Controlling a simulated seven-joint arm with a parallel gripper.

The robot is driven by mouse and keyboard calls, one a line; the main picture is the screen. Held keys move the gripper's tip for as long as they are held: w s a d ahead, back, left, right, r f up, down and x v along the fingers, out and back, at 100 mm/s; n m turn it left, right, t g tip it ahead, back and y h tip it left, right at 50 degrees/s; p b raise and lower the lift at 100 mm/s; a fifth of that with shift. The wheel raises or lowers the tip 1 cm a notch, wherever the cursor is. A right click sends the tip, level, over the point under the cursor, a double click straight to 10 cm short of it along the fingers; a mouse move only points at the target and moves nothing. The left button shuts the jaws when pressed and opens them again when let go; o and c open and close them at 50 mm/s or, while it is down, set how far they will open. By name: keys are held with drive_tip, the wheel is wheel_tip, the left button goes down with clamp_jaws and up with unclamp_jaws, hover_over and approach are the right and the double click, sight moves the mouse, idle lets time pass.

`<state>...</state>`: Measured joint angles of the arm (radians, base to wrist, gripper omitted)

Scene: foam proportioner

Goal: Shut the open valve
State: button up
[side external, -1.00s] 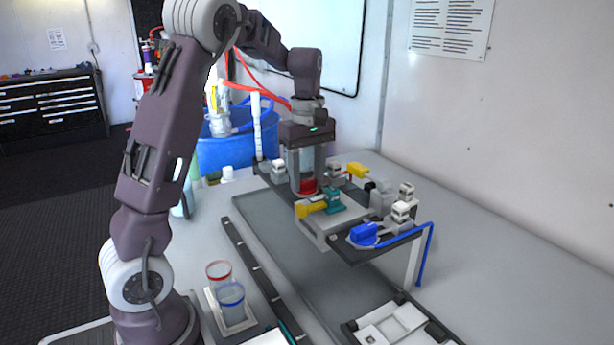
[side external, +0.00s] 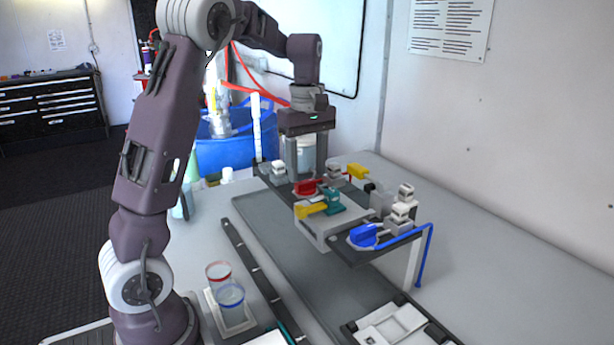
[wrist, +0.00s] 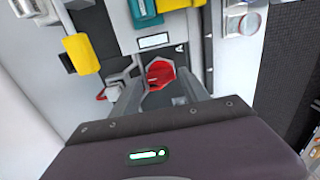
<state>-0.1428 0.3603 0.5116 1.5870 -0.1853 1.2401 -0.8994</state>
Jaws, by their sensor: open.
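A red valve handle (side external: 306,188) sits on the manifold, and it shows in the wrist view (wrist: 160,73) just beyond my fingers. My gripper (side external: 307,175) is open and empty, pointing down just above the red handle. Other valve handles are a teal one (side external: 329,197), a yellow one (side external: 311,209) beside it, a second yellow one (side external: 357,171) at the back right, and a blue one (side external: 364,236) at the front. The teal handle (wrist: 143,12) and a yellow handle (wrist: 82,53) show in the wrist view. I cannot tell which valve is open.
A blue drum (side external: 230,150) with hoses stands behind the manifold. A white tray (side external: 395,325) lies at the front right. White fittings (side external: 402,210) rise beside the handles.

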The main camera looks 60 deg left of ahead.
sight(307, 183)
wheel_tip(307, 183, up, 4)
drive_tip(key=shift+r, duration=0.25)
drive_tip(key=s+d+r+m+t, duration=0.3)
drive_tip(key=s+d+m, duration=0.65)
drive_tip(key=d, duration=0.25)
drive_tip(key=s+d+f+m+t, duration=0.1)
drive_tip(key=s+d+f+m, duration=0.1)
drive_tip(key=s+d+m, duration=0.1)
drive_tip(key=s+d+f+m+t, duration=0.1)
drive_tip(key=s+d+f+m, duration=0.2)
drive_tip(key=s, duration=0.5)
drive_tip(key=d+m, duration=0.1)
drive_tip(key=m, duration=0.1)
drive_tip(key=shift+s+f+m+t, duration=0.15)
drive_tip(key=shift+s+m+t, duration=0.05)
drive_tip(key=shift+m+t, duration=0.15)
